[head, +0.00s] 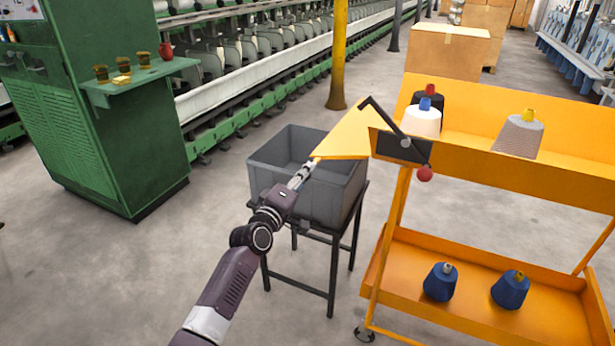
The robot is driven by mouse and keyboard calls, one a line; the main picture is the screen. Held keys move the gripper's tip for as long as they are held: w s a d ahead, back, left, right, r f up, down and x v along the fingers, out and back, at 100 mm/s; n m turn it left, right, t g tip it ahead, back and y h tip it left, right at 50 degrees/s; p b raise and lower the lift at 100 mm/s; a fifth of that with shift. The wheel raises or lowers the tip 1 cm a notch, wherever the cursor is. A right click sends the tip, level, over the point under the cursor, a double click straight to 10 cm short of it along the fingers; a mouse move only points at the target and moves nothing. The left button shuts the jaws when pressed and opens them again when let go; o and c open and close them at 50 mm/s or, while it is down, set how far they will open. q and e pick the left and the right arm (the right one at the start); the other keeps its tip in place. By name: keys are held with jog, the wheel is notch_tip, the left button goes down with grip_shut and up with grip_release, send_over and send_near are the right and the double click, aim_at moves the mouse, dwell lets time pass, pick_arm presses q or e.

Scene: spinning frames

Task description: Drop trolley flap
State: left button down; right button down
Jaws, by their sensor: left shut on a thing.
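The yellow trolley (560,184) stands at the right in the head view. Its yellow flap (345,140) sticks out to the left from the upper deck, over the right part of a grey bin; its exact tilt is hard to tell. A dark bracket (398,147) with a black bar and a red knob (424,174) sits where the flap meets the trolley. My left gripper (309,165) is shut on the flap at its outer left corner. The fingertips are small and partly hidden there. My right gripper is out of view.
The grey bin (268,166) stands on a dark stand, under the flap and gripper. Yarn cones, including a white one (422,122), stand on the upper deck; two blue cones (440,282) are below. A yellow post (338,60) rises behind.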

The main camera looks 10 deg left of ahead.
pick_arm(q)
jog(key=shift+f+n+b, duration=0.95)
jog(key=shift+f+n, duration=0.35)
jog(key=shift+f, duration=0.35)
jog(key=shift+d, duration=0.1)
jog(key=c, duration=1.5)
grip_release()
jog(key=shift+c, duration=0.2)
jog(key=shift+r, duration=0.1)
jog(key=v, duration=1.2)
